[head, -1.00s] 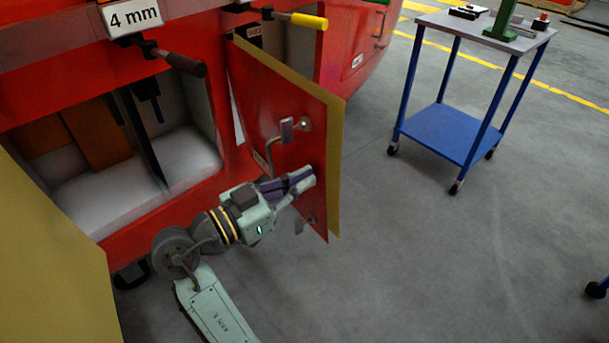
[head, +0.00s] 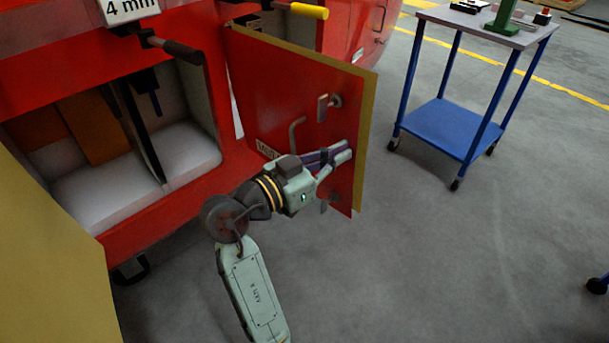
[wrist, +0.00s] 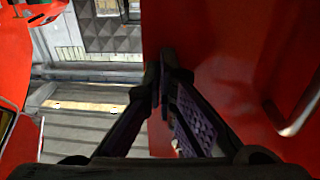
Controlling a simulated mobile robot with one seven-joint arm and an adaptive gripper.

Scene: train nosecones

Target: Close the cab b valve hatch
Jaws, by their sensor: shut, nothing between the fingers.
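A red hatch door (head: 290,95) with a yellowish inner edge stands open from the red nosecone, its outer face turned toward me. It carries a bent metal handle (head: 297,133), a latch near its free edge (head: 323,108) and a partly hidden label. My gripper (head: 346,156) is shut and empty, at the outer face near the free edge. In the wrist view, the closed fingertips (wrist: 163,80) lie over the red door panel (wrist: 210,45) near its left edge, with the handle (wrist: 298,115) to the right. Whether the fingertips touch the door is unclear.
An open compartment (head: 195,145) is to the left, below a 4 mm sign (head: 130,8). A yellowish panel (head: 50,240) fills the left edge. A blue cart (head: 450,130) stands to the right. Grey floor (head: 440,270) is clear between.

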